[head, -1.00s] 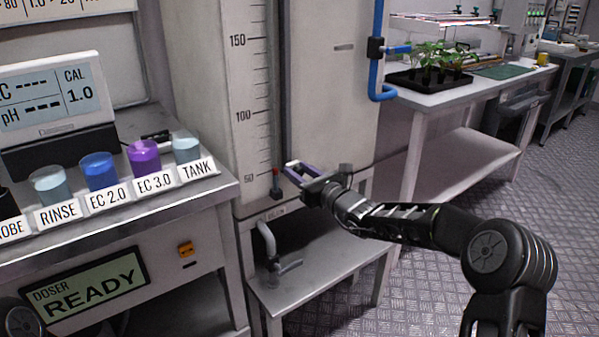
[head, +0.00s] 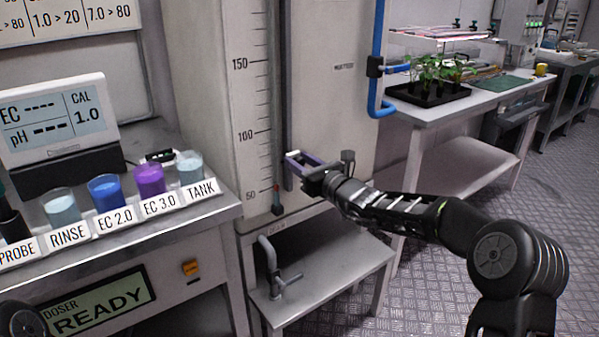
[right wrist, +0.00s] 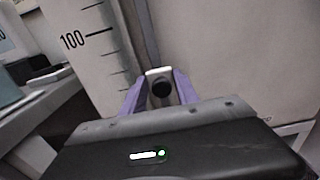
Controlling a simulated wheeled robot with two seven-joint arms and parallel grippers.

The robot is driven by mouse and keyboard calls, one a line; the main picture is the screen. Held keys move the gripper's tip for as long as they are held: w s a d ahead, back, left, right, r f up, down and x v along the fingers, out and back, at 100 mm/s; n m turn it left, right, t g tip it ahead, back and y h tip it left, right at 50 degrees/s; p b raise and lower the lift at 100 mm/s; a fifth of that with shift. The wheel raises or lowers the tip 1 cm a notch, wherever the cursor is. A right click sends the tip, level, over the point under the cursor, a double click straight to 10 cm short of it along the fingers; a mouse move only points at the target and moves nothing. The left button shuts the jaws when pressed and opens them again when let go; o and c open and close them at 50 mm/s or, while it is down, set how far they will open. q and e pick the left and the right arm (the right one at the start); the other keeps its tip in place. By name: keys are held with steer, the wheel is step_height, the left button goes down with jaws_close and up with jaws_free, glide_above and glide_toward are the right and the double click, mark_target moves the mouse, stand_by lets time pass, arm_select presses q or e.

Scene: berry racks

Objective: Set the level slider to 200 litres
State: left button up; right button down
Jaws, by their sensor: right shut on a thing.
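The level scale (head: 254,100) runs up the front of the pale tank, with marks 50, 100 and 150 in the head view; 200 is out of view. A dark vertical rail (head: 281,80) stands beside it. My right gripper (head: 292,163) is at the rail, between the 50 and 100 marks. In the right wrist view its purple fingers (right wrist: 157,88) are shut on a pale slider handle (right wrist: 158,73) with a dark round end. A small red-tipped dark block (head: 277,208) sits near 50 at the rail's foot.
Left is a bench with labelled cups (head: 107,191) and a meter (head: 52,120). Below the tank are a tap (head: 285,282) and a low shelf (head: 325,268). A blue pipe (head: 377,60) and a plant tray (head: 430,95) are to the right. The tank front above the gripper is clear.

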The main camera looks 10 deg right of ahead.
step_height(320, 180, up, 20)
steer(key=p, duration=1.1)
step_height(320, 180, up, 23)
steer(key=p, duration=1.8)
glide_above(302, 158)
steer(key=shift+r, duration=0.2)
steer(key=c, duration=1.4)
jaws_free()
steer(key=shift+r, duration=0.1)
steer(key=shift+o, duration=1.1)
steer(key=shift+w, duration=0.1)
steer(key=shift+f, duration=0.2)
